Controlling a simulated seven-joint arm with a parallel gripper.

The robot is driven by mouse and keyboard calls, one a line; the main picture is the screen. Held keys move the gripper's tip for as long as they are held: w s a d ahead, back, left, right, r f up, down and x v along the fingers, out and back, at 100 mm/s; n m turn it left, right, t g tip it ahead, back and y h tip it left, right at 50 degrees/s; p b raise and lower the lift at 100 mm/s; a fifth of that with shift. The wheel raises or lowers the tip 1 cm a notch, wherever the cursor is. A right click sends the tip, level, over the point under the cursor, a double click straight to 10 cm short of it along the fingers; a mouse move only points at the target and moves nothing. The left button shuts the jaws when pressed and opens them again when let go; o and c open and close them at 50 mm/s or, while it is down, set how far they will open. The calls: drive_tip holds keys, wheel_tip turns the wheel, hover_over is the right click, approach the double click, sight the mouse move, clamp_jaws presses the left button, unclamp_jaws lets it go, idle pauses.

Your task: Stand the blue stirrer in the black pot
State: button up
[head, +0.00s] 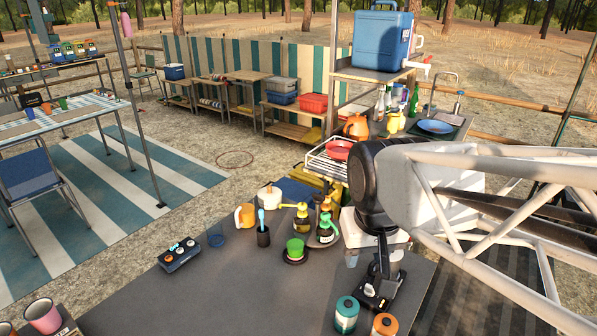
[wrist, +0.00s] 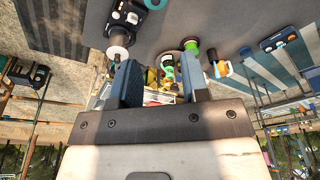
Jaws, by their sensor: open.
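The black pot (head: 263,239) stands upright on the dark table, left of the green-topped item. The blue stirrer (head: 261,218) shows upright above the pot's rim, and its lower end seems to be inside the pot. I cannot see the bottom of the stirrer. My gripper (head: 381,268) hangs at the right of the table, well to the right of the pot. In the wrist view my gripper (wrist: 156,78) has its two fingers apart, with nothing held between them. The pot and stirrer are too small to tell clearly there.
A green-topped black item (head: 295,250) and dispenser bottles (head: 326,230) stand between pot and gripper. A black three-knob box (head: 178,254) and a teal canister (head: 346,315) are also on the table. The front left is clear.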

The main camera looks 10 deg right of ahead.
drive_tip(key=shift+s+d+f, duration=0.1)
drive_tip(key=shift+s+f, duration=0.1)
drive_tip(key=shift+s, duration=0.45)
drive_tip(key=shift+s+d+f, duration=0.15)
drive_tip(key=shift+s+f, duration=0.05)
drive_tip(key=shift+s, duration=0.5)
drive_tip(key=shift+s+d+f, duration=0.1)
drive_tip(key=shift+s+f, duration=0.1)
drive_tip(key=shift+s, duration=0.45)
